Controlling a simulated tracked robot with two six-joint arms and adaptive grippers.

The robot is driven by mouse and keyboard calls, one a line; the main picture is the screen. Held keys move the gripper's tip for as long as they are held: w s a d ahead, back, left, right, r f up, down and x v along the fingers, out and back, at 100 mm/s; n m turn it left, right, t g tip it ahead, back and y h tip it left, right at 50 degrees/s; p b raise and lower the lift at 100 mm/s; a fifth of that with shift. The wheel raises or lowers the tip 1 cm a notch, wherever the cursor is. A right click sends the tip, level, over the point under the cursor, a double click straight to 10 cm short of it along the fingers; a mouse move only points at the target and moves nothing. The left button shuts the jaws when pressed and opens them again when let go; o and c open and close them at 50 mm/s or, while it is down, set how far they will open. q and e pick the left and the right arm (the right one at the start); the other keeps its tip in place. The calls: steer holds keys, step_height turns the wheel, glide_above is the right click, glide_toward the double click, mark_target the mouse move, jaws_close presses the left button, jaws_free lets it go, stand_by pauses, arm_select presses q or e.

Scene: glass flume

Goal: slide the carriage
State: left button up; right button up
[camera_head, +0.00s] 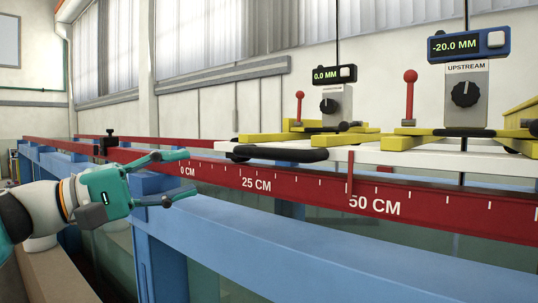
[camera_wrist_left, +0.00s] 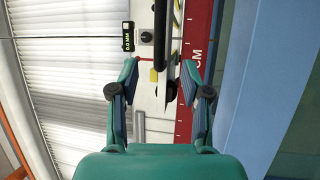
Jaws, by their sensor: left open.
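The carriage is a white plate (camera_head: 395,158) on the red rail (camera_head: 290,188), with a black handle (camera_head: 277,153) at its left end. A red pointer (camera_head: 350,172) hangs from it beside the 50 CM mark. My left gripper (camera_head: 191,173) is open and empty, left of the handle and apart from it, near the 0 CM mark. In the left wrist view the open fingers (camera_wrist_left: 160,80) frame the end of the carriage, with the dark handle (camera_wrist_left: 171,90) between them. My right gripper is not in view.
Two gauges on the carriage read 0.0 MM (camera_head: 333,75) and -20.0 MM (camera_head: 468,44). Red-knobbed levers (camera_head: 410,92) stand on yellow frames. A black stop (camera_head: 110,138) sits on the far-left rail. A blue beam (camera_head: 300,230) runs below the red rail.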

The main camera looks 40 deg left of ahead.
mark_target(260, 154)
arm_select(q)
steer(key=p+x, duration=0.5)
steer(key=x, duration=0.9)
steer(key=shift+d+r, duration=0.1)
steer(key=shift+w+d+p, duration=0.35)
steer(key=shift+w+p, duration=0.05)
steer(key=shift+w, duration=0.25)
steer(key=shift+c, duration=0.2)
jaws_close()
